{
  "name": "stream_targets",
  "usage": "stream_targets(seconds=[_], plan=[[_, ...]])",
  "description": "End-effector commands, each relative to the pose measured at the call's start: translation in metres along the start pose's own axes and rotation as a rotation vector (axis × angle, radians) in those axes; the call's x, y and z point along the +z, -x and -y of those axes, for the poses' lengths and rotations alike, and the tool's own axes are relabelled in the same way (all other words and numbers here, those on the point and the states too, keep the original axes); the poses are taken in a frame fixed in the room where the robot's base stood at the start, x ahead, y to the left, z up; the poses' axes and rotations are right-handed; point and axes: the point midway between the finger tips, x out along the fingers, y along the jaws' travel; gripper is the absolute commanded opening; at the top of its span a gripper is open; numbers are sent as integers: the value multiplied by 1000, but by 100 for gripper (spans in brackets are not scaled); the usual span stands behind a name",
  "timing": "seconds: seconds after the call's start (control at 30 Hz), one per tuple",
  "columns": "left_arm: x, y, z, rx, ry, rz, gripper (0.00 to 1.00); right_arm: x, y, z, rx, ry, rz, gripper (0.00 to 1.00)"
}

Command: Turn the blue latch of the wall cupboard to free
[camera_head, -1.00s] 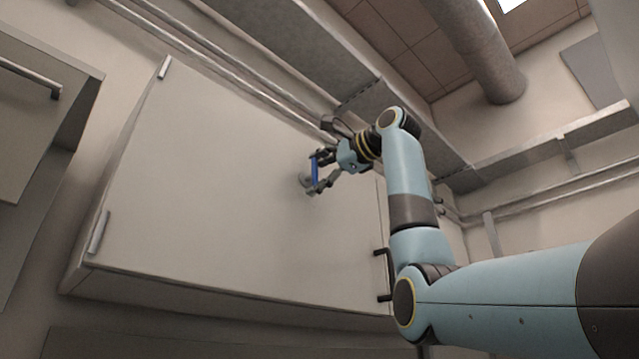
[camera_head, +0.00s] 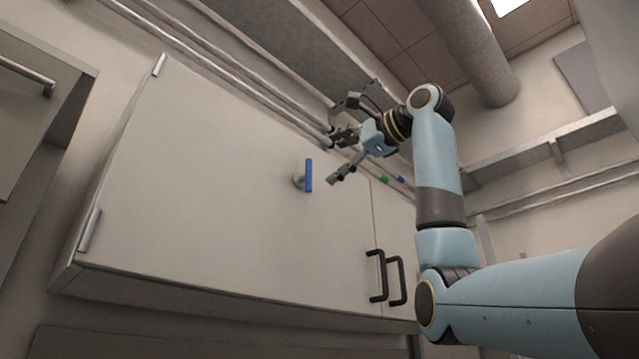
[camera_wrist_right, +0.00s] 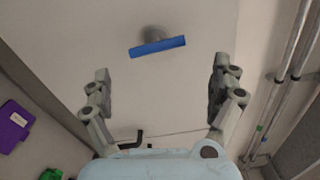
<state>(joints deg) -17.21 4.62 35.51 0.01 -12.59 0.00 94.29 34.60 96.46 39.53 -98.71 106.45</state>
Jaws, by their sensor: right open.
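The blue latch (camera_head: 309,176) is a short bar on a round grey mount on the pale door of the wall cupboard (camera_head: 220,190). In the head view the bar stands close to upright. It also shows in the right wrist view (camera_wrist_right: 158,46), ahead of the fingers and lying across the gap between them, slightly tilted. My right gripper (camera_head: 338,160) is open and empty, to the right of the latch and apart from it. Its two fingers show wide apart in the wrist view (camera_wrist_right: 158,82). My left gripper is not in view.
Two black handles (camera_head: 377,276) sit at the cupboard's lower right. Metal pipes (camera_head: 235,78) and a grey duct (camera_head: 300,60) run above the cupboard. Another cabinet (camera_head: 35,110) is at the left. A purple object (camera_wrist_right: 14,126) and a green one (camera_wrist_right: 50,174) show in the wrist view.

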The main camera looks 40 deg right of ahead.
Motion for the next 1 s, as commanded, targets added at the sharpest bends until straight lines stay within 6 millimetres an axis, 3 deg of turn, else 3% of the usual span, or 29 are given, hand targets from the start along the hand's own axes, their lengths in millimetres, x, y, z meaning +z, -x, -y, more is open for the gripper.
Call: stream_targets(seconds=[0.1, 0.3, 1.0], plan=[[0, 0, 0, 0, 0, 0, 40, 0, 22, 1, -3, 1, -2, 93], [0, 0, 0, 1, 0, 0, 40, 1, 40, 1, -1, 0, 1, 93], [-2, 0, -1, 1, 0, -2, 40, 1, 41, 0, -1, 0, 1, 93]])
